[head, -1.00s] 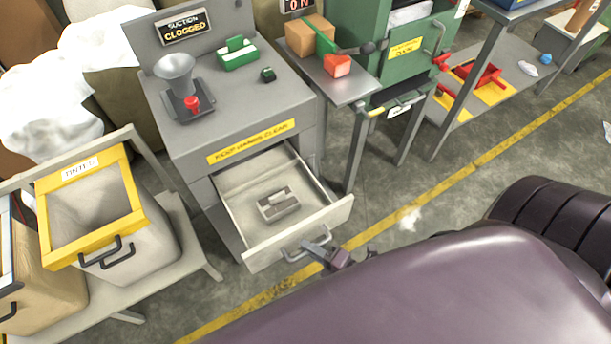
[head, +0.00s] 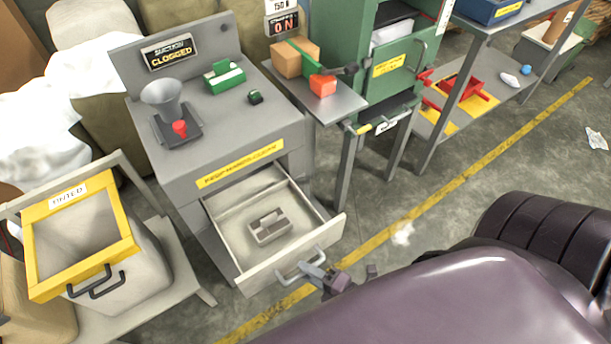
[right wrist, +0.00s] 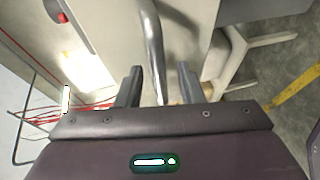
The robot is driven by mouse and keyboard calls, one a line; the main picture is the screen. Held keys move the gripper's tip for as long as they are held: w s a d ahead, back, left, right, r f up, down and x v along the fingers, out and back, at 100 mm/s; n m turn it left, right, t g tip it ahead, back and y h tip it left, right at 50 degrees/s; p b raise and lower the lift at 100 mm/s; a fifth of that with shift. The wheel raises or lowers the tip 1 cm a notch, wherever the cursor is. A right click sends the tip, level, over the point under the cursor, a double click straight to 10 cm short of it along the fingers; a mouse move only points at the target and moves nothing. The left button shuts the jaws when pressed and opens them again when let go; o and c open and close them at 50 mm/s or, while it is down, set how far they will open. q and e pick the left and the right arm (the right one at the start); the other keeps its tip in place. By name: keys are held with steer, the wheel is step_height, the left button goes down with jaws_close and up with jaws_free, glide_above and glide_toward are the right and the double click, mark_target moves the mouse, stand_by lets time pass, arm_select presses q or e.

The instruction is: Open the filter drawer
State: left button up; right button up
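The filter drawer (head: 328,229) is pulled well out of the grey machine (head: 182,178). A small grey block with a slot (head: 269,226) lies inside it. The drawer's metal bar handle (head: 290,277) is on its front. My right gripper (head: 316,272) is at the right part of this handle. In the right wrist view, the handle (right wrist: 152,45) runs between the two fingers (right wrist: 160,88), which stand apart with space beside the bar. My left gripper is not in view.
A yellow-rimmed bin (head: 128,245) stands on a bench left of the drawer. A green cabinet (head: 355,60) and a side shelf (head: 345,103) stand right of the machine. The floor (head: 385,205) right of the drawer is mostly clear, with a yellow line.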

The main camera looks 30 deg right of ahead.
steer(key=v, duration=0.6)
steer(key=shift+s+d, duration=0.15)
steer(key=shift+s, duration=0.05)
steer(key=shift+r, duration=0.1)
